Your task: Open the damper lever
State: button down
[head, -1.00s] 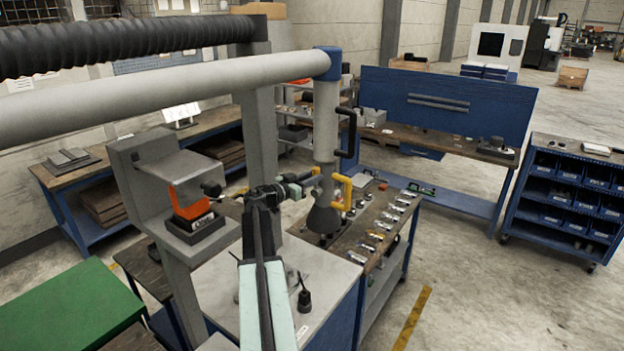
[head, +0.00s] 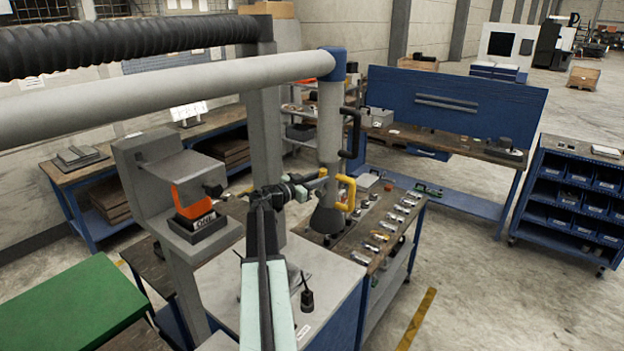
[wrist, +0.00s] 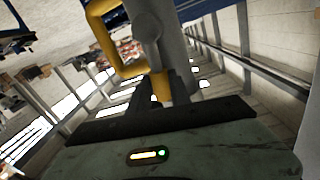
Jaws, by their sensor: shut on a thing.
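The grey extraction hood tube (head: 330,130) hangs upright from a blue joint and ends in a dark cone over the bench. A short lever on its left side shows a yellow part in the wrist view (wrist: 160,87). My gripper (head: 309,182) reaches the tube's left side at the lever. In the wrist view its two dark fingers (wrist: 159,96) are closed around the yellow part. The larger yellow loop handle (head: 348,192) is on the tube's right side, apart from the fingers; it also shows in the wrist view (wrist: 100,35). The lever's exact angle is hard to tell.
A black handle (head: 352,132) sits higher on the tube. A grey post (head: 266,120) and a grey box with an orange part (head: 192,198) stand to the left. Several small parts lie on the workbench (head: 345,262) below. Open floor lies to the right.

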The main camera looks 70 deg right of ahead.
jog(key=shift+w, duration=0.1)
jog(key=c, duration=1.2)
grip_release()
jog(key=shift+w+a, duration=0.1)
jog(key=v, duration=0.7)
jog(key=shift+a+f, duration=0.1)
jog(key=shift+a, duration=0.15)
